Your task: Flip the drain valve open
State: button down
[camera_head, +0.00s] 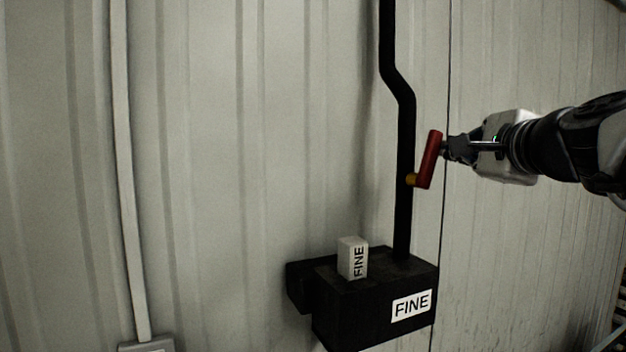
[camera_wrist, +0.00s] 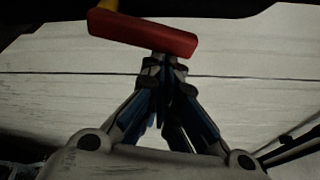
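The drain valve has a red lever handle (camera_head: 430,160) on a short yellow stem (camera_head: 411,180), which joins the black vertical pipe (camera_head: 404,130). The handle points up from the stem, its top leaning slightly right. My gripper (camera_head: 447,147) is at the right side of the handle's upper half, very close to it or touching. In the wrist view the red handle (camera_wrist: 142,32) lies across the top, just beyond my gripper's fingertips (camera_wrist: 162,66). The fingertips are drawn together and no part of the handle shows between them. Whether they touch it cannot be told.
A black box (camera_head: 350,305) labelled FINE sits below the pipe, with a small white FINE block (camera_head: 352,258) on top. A pale conduit (camera_head: 126,150) runs down the ribbed wall (camera_head: 270,120) at left. The wall space left of the pipe is clear.

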jog(key=shift+s+a+r+n+t+b, duration=0.15)
jog(key=shift+a+r+n+t+b, duration=0.25)
jog(key=shift+n+b, duration=0.55)
jog(key=shift+s+a+r+n+t+b, duration=0.2)
jog(key=shift+a+n+b, duration=0.35)
jog(key=shift+b, duration=0.65)
jog(key=shift+d, duration=0.1)
jog(key=shift+w, duration=0.15)
